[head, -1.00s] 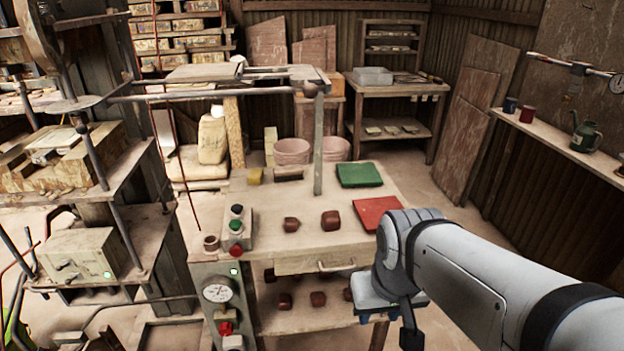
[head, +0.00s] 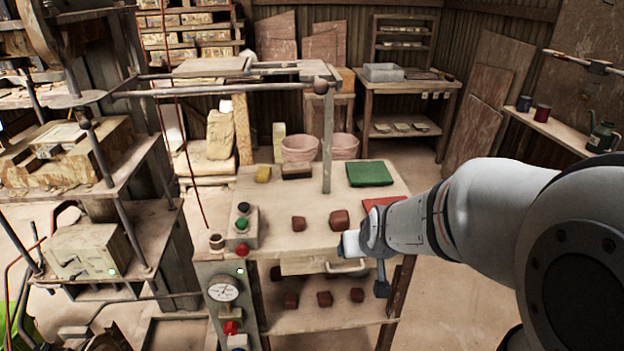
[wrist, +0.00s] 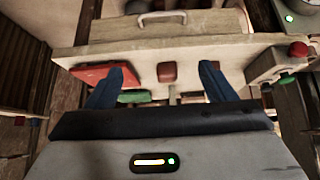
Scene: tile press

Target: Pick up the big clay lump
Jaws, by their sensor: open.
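The big clay lump (head: 340,218) is a reddish-brown block on the worktable, left of the red mat. A smaller clay lump (head: 299,223) lies to its left. My gripper (head: 347,244) is at the table's front edge, just in front of the big lump and apart from it. In the wrist view my gripper (wrist: 163,82) is open, its two blue fingers spread and nothing between them. The big lump (wrist: 167,72) shows beyond, in the gap between the fingers. The smaller lump is mostly hidden behind the right finger there.
The red mat (head: 382,203) is partly behind my arm, with a green mat (head: 369,173) behind it. A button box (head: 241,227) and upright post (head: 328,140) stand on the worktable (head: 270,195). More lumps lie on the lower shelf (head: 330,318). A drawer handle (head: 347,267) juts out below the tabletop.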

